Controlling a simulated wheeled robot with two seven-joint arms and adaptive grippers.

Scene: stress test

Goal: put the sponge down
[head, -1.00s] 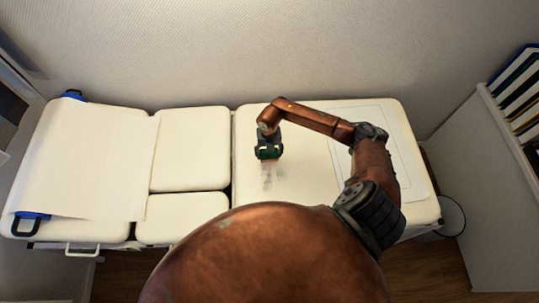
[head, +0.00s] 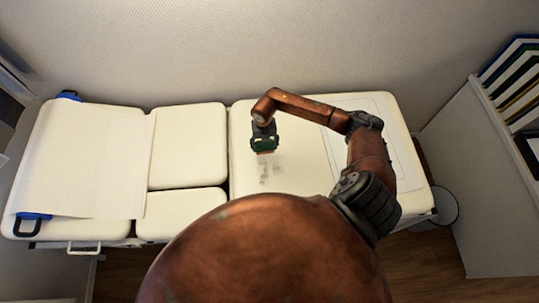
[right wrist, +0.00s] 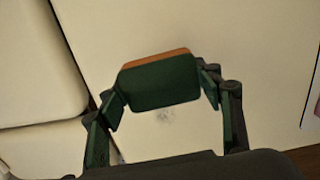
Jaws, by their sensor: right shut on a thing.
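A dark green sponge with an orange-brown layer (right wrist: 158,84) is held between the fingers of my right gripper (right wrist: 165,97) in the right wrist view. In the head view the sponge (head: 265,146) is small and partly covered by my right gripper (head: 264,143). It is over the right part of the white padded bench (head: 300,165); I cannot tell whether it touches the surface. Grey smudges (head: 270,173) mark the bench just in front of the sponge. My left gripper is not in view.
A thin outlined sheet (head: 378,125) lies on the bench's right end. A paper cover (head: 85,155) lies over the left end. A bin (head: 442,205) stands on the floor by the right end. A shelf with binders (head: 515,85) is at far right. The bench's middle cushions (head: 188,145) are clear.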

